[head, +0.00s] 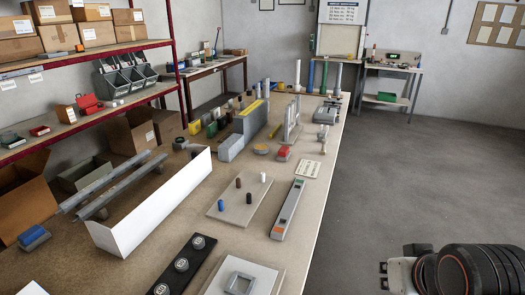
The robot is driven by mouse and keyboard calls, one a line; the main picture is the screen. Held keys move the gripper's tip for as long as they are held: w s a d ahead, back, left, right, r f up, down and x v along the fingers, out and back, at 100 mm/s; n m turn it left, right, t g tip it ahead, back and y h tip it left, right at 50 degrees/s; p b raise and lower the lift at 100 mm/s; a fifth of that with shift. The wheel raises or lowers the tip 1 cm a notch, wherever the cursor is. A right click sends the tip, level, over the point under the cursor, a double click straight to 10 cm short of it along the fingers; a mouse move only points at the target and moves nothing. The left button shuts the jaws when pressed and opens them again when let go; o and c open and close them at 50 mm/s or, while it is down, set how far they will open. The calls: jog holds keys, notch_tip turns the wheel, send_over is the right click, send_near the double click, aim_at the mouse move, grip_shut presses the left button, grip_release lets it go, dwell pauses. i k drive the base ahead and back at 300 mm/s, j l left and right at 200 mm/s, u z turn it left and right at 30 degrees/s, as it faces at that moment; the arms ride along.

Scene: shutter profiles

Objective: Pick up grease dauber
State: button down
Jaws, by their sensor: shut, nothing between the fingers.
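I cannot single out a grease dauber for certain in the head view. Small upright pegs stand on a beige board on the bench: a blue peg (221,205), dark pegs (249,198) and a white peg (263,177). A flat round orange-topped piece (262,150) lies behind them. My gripper (384,275) shows small at the lower right, at the end of my black arm. It is shut and empty, over the floor right of the bench and apart from everything on it.
The long bench (330,125) is crowded at its far end. A white panel (150,205) stands upright beside grey rails (110,183). A long grey bar (288,210) and a black strip (182,265) lie nearer. Shelves (90,125) line the left. Floor (430,180) at right is clear.

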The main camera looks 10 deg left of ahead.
aim_at(324, 142)
jog(key=u, duration=0.2)
jog(key=i+l+u, duration=0.25)
jog(key=u, duration=0.15)
jog(key=i+l+u, duration=0.4)
jog(key=i+l, duration=0.55)
jog(key=l, duration=0.25)
jog(key=i+l+u, duration=0.1)
jog(key=i+l, duration=0.2)
jog(key=l, duration=0.15)
jog(key=i+l, duration=0.25)
jog(key=l, duration=0.15)
jog(key=i+l+u, duration=0.15)
jog(key=l, duration=0.25)
jog(key=k+j, duration=0.05)
